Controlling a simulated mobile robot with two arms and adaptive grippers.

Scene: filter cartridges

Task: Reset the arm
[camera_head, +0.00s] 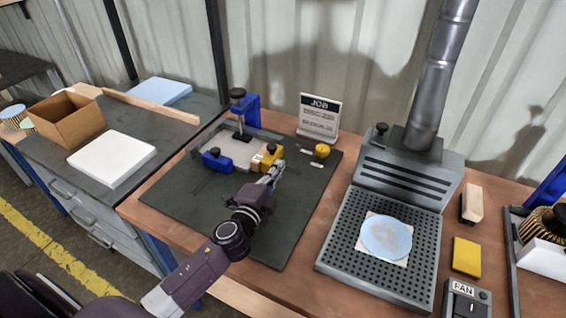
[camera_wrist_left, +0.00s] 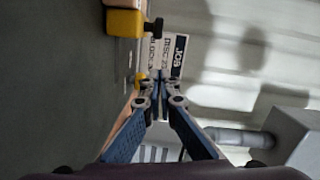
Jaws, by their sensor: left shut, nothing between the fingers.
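My left arm reaches in from the bottom left over the dark mat (camera_head: 290,225). My left gripper (camera_head: 276,170) is shut and empty, beside the yellow block (camera_head: 266,158) of the clamp fixture on the mat. In the left wrist view the fingertips (camera_wrist_left: 158,82) meet with nothing between them, and a yellow block (camera_wrist_left: 125,22) shows above and left, apart from them. The fixture also has a blue block (camera_head: 216,161), a pale plate and a post with a black knob (camera_head: 238,93). My right gripper is not in view.
A JOB card (camera_head: 319,117) stands behind the mat; it also shows in the wrist view (camera_wrist_left: 172,55). Right are a perforated fume bench (camera_head: 335,250) with a pale blue disc (camera_head: 386,237), a yellow pad (camera_head: 467,256) and a FAN box (camera_head: 466,300). A cardboard box (camera_head: 66,120) stands left.

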